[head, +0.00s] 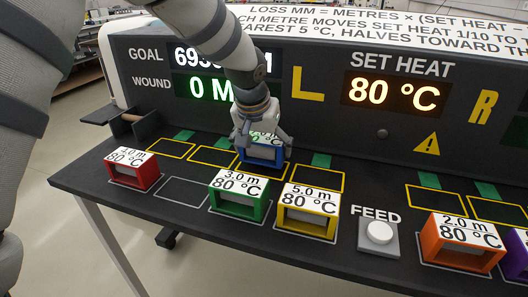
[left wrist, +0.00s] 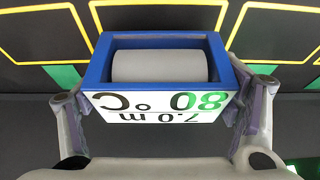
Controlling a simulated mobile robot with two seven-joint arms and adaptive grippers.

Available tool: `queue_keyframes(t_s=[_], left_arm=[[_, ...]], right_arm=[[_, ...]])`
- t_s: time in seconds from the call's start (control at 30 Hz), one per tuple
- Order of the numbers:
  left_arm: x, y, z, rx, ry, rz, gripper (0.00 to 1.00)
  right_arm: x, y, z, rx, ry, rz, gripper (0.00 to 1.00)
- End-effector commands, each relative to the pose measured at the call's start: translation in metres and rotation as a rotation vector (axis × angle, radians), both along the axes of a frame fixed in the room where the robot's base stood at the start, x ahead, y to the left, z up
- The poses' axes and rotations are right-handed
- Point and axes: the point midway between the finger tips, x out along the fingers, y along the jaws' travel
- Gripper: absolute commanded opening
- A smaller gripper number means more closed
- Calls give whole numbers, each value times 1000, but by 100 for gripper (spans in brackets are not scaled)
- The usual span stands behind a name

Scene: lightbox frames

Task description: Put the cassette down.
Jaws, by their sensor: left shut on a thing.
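The blue cassette (head: 264,156) has a white label reading 80 °C. In the left wrist view the blue cassette (left wrist: 100,62) shows a grey roll inside its frame and a label reading 7.0 m. My left gripper (head: 263,143) is shut on it, with one finger on each side. The cassette is over the back row of yellow-outlined slots, in front of the display panel, and overlaps a yellow outline (left wrist: 160,4). I cannot tell whether its bottom touches the table. My right gripper is not in view.
Red (head: 132,176), green (head: 238,207), yellow (head: 308,222), orange (head: 462,256) and purple (head: 516,262) cassettes stand along the front of the dark table. A white-outlined spot (head: 181,190) is empty. A FEED button (head: 379,234) is right of the yellow cassette. The display panel (head: 330,130) rises behind.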

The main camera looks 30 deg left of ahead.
Motion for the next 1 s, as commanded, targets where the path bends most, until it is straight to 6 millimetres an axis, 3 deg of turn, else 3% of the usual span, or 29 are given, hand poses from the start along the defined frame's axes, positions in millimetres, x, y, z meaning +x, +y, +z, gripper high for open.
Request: queue_keyframes(t_s=[0.03, 0.1, 0.33, 0.37, 0.43, 0.8, 0.87, 1.0], left_arm=[[3, 0, -25, -1, 28, 0, 51], [4, 0, -22, -1, 20, 0, 46], [4, 0, -18, -1, 12, -1, 46], [4, 0, -19, -1, 13, -1, 85], [4, 0, -18, -1, 12, -1, 100], [4, 0, -16, -1, 12, 0, 100], [2, -1, -8, 0, 8, -1, 100], [-10, -3, 29, -1, -2, 1, 100]], right_arm=[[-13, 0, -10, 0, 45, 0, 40], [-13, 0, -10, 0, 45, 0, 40], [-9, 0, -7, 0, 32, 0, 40], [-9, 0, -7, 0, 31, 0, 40], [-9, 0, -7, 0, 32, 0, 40], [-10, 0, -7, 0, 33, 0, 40], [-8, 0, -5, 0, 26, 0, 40], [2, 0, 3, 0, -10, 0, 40]])
